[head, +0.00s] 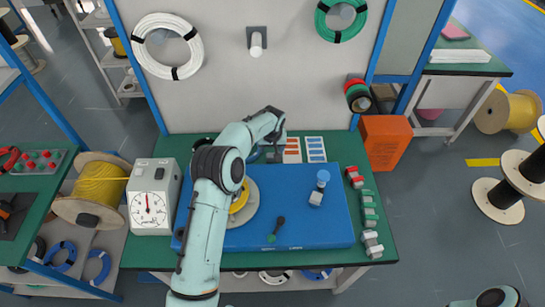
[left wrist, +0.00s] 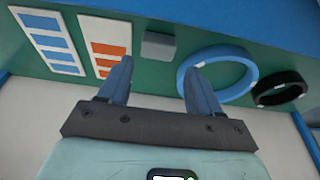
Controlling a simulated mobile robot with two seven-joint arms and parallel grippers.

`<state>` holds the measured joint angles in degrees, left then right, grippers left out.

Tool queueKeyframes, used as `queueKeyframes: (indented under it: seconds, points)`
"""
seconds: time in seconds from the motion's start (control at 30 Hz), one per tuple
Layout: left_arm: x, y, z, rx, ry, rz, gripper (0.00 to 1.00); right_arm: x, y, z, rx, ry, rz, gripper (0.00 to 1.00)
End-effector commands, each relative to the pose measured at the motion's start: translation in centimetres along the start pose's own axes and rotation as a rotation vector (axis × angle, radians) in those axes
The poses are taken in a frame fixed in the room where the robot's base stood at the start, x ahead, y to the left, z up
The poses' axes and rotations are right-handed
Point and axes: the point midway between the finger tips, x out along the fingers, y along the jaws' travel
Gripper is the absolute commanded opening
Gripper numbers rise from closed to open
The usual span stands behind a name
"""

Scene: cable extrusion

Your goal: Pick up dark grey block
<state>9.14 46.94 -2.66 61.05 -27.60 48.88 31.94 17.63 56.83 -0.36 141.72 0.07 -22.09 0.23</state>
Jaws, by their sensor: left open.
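The dark grey block (left wrist: 158,46) lies on the green table top in the left wrist view, between the orange-marked card and the blue ring. In the head view my left arm and gripper largely cover that spot. My left gripper (left wrist: 158,85) is open and empty. Its two blue-grey fingers are apart, and the block shows beyond the gap between their tips, not touching them. In the head view the left gripper (head: 279,130) is over the back of the table, near the wall panel.
An orange-marked card (left wrist: 106,42) and a blue-marked card (left wrist: 50,40) lie beside the block. A blue ring (left wrist: 218,73) and black ring (left wrist: 281,88) lie on its other side. A blue platform (head: 330,230), white dial scale (head: 153,195) and orange bin (head: 385,140) stand nearby.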

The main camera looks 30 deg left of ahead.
Motion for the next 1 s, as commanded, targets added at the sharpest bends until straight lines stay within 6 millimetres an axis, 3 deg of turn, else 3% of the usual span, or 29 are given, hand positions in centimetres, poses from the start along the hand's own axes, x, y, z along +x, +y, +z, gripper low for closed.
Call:
queueKeyframes:
  seconds: [0.27, 0.5, 0.83, 0.93, 0.97, 1.0]
  points:
    - [2.2, 0.1, 0.2, 0.000, 0.000, 0.000, 0.64, -0.4, -0.3, -0.3, -0.002, 0.004, -0.002, 0.00]
    - [5.6, 0.4, 0.5, -0.001, 0.000, 0.000, 0.64, -1.3, -0.8, -0.9, -0.005, 0.012, -0.005, 0.00]
    - [6.4, 0.3, 0.6, -0.001, 0.002, 0.001, 0.64, -1.4, -0.8, -0.9, -0.005, 0.013, -0.005, 0.00]
    - [6.4, 0.3, 0.6, -0.001, 0.001, 0.001, 0.31, -1.4, -0.8, -0.9, -0.005, 0.013, -0.005, 0.00]
    - [6.4, 0.3, 0.6, -0.001, 0.001, 0.001, 0.25, -1.4, -0.8, -0.9, -0.005, 0.013, -0.005, 0.00]
    - [6.4, 0.3, 0.6, -0.001, 0.001, 0.001, 0.25, -1.4, -0.8, -0.9, -0.005, 0.013, -0.005, 0.00]
